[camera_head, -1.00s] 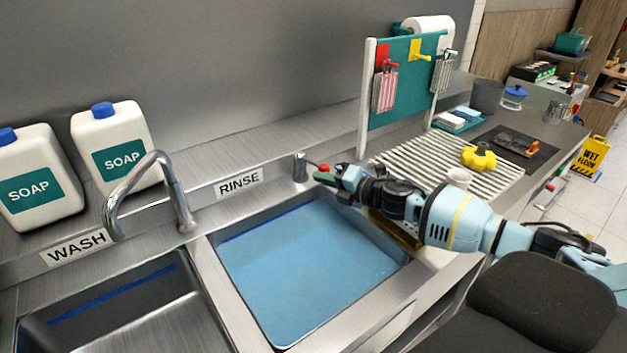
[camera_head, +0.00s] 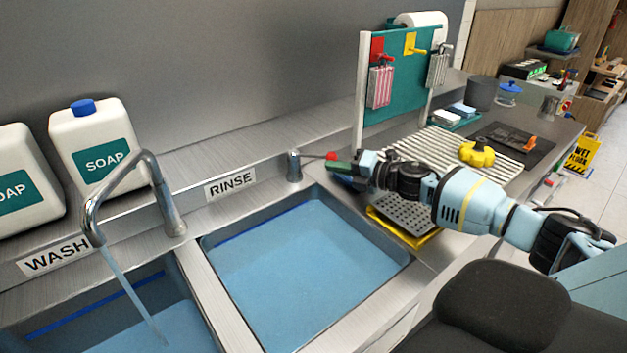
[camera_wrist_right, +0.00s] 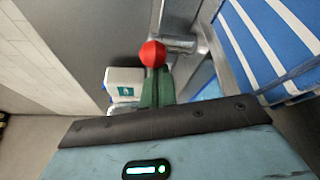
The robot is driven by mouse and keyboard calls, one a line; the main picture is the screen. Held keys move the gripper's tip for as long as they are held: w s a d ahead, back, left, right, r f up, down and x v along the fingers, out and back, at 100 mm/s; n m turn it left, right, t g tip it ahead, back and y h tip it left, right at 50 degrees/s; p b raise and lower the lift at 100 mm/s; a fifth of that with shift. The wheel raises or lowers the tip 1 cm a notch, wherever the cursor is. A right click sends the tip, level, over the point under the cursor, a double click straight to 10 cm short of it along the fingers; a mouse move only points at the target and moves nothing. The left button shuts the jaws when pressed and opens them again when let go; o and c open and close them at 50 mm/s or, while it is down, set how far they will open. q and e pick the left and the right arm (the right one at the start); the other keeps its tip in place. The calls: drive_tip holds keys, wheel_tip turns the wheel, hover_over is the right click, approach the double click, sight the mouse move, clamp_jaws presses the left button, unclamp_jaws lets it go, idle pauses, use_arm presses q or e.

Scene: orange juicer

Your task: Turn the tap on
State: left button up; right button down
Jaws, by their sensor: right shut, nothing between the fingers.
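The curved metal tap (camera_head: 168,200) stands behind the basins, and a stream of water (camera_head: 133,295) runs from its spout into the wash basin (camera_head: 110,300). Its lever post (camera_head: 293,166) stands behind the rinse basin, with a thin arm ending in a red knob (camera_head: 331,156). My right gripper (camera_head: 338,168) is shut and empty, its green fingertips right by the knob. In the right wrist view the red knob (camera_wrist_right: 153,54) sits at the tips of the green fingers (camera_wrist_right: 158,88); I cannot tell if they touch. My left gripper is not in view.
The rinse basin (camera_head: 300,265) holds blue water in front of my right gripper. Soap bottles (camera_head: 100,150) stand at the left. A yellow-edged perforated tray (camera_head: 405,218) lies under my right arm. A striped rack (camera_head: 440,145) and a teal hanging board (camera_head: 410,80) stand beyond.

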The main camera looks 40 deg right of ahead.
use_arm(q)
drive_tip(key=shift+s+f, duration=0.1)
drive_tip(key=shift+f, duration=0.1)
use_arm(e)
drive_tip(key=shift+w+d, duration=0.2)
drive_tip(key=shift+d, duration=0.15)
drive_tip(key=shift+r, duration=0.15)
drive_tip(key=shift+r, duration=0.3)
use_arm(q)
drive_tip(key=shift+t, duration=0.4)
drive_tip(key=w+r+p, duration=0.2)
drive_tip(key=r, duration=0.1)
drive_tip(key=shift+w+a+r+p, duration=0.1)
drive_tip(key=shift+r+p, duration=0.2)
use_arm(e)
drive_tip(key=s+a+r, duration=0.4)
drive_tip(key=s+a, duration=0.5)
drive_tip(key=s, duration=0.3)
drive_tip(key=shift+s+a, duration=0.3)
drive_tip(key=shift+a, duration=0.1)
